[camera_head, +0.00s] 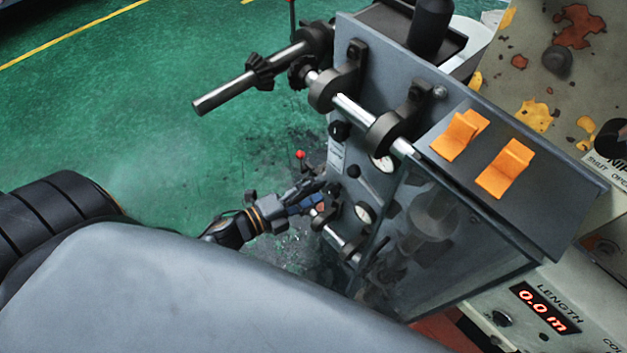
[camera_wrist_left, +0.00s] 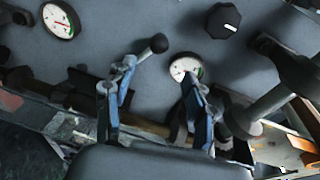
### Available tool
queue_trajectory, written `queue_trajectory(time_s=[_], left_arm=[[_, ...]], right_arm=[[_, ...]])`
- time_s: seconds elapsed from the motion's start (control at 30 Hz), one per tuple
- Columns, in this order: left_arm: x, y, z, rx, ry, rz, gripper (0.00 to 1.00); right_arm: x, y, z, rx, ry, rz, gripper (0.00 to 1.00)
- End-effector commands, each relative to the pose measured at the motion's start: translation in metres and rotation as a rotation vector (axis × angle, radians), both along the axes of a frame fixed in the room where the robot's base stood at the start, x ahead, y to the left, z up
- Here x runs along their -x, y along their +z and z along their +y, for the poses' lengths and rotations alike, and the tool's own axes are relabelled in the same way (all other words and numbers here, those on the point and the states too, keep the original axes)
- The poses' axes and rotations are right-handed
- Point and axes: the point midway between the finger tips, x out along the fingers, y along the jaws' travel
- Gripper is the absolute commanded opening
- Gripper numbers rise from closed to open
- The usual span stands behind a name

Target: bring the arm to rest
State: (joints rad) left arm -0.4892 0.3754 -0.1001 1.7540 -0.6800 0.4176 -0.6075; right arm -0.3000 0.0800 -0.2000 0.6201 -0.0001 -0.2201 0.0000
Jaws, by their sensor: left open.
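My left gripper (camera_head: 312,199) is in front of the grey machine panel (camera_head: 345,180) in the head view, low beside the gauges. In the left wrist view its two blue-grey fingers (camera_wrist_left: 158,98) stand apart with nothing seen between them. A black-knobbed lever (camera_wrist_left: 158,44) and a white gauge (camera_wrist_left: 185,67) show beyond the fingertips. I cannot tell whether a finger touches the panel. My right gripper is in neither view.
A long metal bar (camera_head: 240,90) juts out left from the machine top. Two orange switches (camera_head: 505,168) sit on the sloped top. A clear cover (camera_head: 425,220) closes the front. A black knob (camera_wrist_left: 223,20) is near the gripper. Green floor (camera_head: 150,110) at left is clear.

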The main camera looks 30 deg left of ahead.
Motion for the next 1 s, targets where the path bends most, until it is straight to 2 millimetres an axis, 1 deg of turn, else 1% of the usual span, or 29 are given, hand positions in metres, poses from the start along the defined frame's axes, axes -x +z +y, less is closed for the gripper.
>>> queue_trajectory(time_s=[0.33,0.4,0.47,0.57,0.6,0.67,0.7,0.73,0.77,0.8,0.87,0.9,0.97,1.0], left_arm=[[0.0,-0.001,0.0,0.001,0.001,0.003,0.55],[0.0,-0.009,0.003,0.012,0.016,0.024,0.55],[0.0,-0.024,0.008,0.037,0.048,0.069,0.55],[0.003,-0.072,0.024,0.114,0.149,0.206,0.55],[0.008,-0.098,0.031,0.156,0.205,0.279,0.55],[0.019,-0.141,0.043,0.222,0.3,0.401,0.55],[0.029,-0.169,0.05,0.269,0.368,0.484,0.55],[0.038,-0.19,0.054,0.301,0.418,0.544,0.55],[0.048,-0.211,0.058,0.335,0.468,0.604,0.55],[0.063,-0.237,0.062,0.376,0.537,0.684,0.55],[0.09,-0.275,0.065,0.437,0.642,0.799,0.55],[0.109,-0.299,0.067,0.473,0.713,0.876,0.55],[0.142,-0.331,0.067,0.526,0.824,0.987,0.55],[0.165,-0.351,0.065,0.557,0.896,1.059,0.55]], right_arm=[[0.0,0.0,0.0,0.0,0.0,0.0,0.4],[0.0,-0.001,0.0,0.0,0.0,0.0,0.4],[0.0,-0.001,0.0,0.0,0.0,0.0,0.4],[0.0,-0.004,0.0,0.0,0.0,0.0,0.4],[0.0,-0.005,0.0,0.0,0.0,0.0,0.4],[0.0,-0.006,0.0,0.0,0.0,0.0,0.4],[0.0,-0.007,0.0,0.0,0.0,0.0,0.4],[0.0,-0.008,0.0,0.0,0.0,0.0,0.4],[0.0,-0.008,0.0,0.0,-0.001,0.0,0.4],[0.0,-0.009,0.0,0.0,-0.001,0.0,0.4],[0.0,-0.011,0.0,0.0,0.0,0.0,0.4],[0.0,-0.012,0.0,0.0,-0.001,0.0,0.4],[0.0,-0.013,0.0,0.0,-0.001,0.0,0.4],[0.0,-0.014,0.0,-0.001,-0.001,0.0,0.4]])
